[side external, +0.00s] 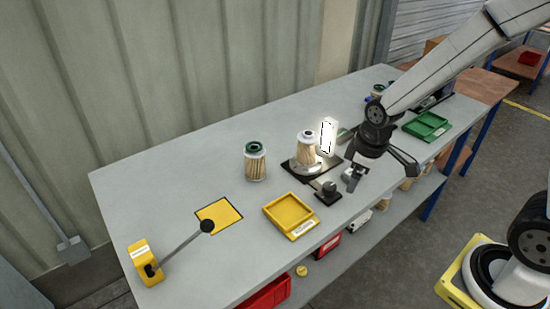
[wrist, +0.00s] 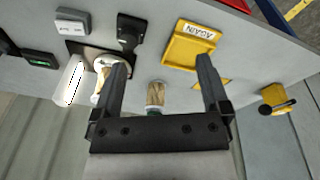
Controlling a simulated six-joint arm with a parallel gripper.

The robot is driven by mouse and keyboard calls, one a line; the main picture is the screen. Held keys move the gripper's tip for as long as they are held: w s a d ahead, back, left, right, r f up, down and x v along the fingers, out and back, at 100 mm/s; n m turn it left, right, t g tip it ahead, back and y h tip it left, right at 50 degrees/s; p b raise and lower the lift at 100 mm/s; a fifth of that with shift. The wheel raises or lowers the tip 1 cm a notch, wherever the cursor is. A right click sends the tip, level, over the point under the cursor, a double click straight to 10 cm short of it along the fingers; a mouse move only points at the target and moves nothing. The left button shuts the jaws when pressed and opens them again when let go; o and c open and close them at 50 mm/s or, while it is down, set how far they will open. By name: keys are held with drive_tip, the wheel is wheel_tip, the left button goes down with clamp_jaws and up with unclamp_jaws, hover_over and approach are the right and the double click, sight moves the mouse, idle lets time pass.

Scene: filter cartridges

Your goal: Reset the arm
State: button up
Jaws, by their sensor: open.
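My gripper (side external: 354,180) is above the table near its front edge, right of the black knob block. Its two fingers are spread and empty in the wrist view (wrist: 161,64). A pleated filter cartridge (side external: 306,150) stands on a black fixture (side external: 302,175) beside a glowing white lamp (side external: 328,138). Another cartridge with a green top (side external: 256,165) stands upright on the bare table to the left. In the wrist view one cartridge (wrist: 155,95) shows between the fingers, apart from them. The other (wrist: 102,78) is partly hidden by the left finger.
An empty yellow tray (side external: 290,214), labelled AGAIN in the wrist view, is at the front edge. A black knob block (side external: 328,190) lies right of it. A yellow base (side external: 145,262) has a long lever near the yellow square (side external: 219,214). A green tray (side external: 427,126) is at right.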

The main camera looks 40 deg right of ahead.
drive_tip(key=s+m, duration=0.1)
drive_tip(key=s+a+m, duration=0.1)
drive_tip(key=s+m, duration=0.2)
drive_tip(key=s, duration=0.1)
drive_tip(key=shift+s+a+r+m+t, duration=0.1)
drive_tip(key=shift+a+r+m+t, duration=0.05)
drive_tip(key=shift+r+m+t, duration=0.25)
idle(1.1)
